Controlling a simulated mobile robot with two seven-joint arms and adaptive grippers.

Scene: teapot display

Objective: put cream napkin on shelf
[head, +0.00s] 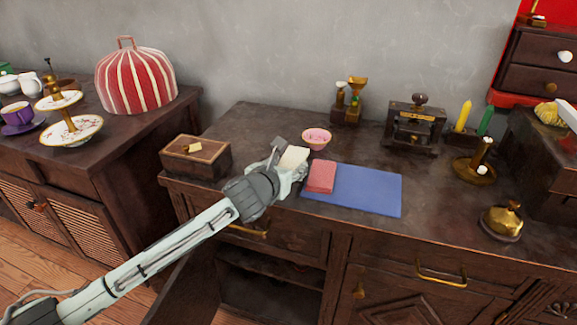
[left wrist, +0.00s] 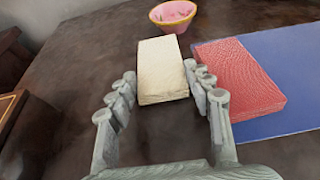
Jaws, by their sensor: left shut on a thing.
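The cream napkin (head: 294,157) is a thick folded block above the dark cabinet top, left of the red napkin. In the left wrist view the cream napkin (left wrist: 163,70) has its near end between my fingertips. My left gripper (head: 287,166) is shut on it; the left wrist view also shows this gripper (left wrist: 160,78). A small gap under the napkin cannot be judged. Below the top, an open compartment shows a shelf (head: 268,264) inside the cabinet, partly hidden by its edge. My right gripper is not in view.
A red napkin (head: 321,177) lies on a blue cloth (head: 370,190). A pink bowl (head: 317,139) stands behind the gripper, and a wooden box (head: 196,157) to its left. An open cabinet door (head: 190,290) swings out below my arm.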

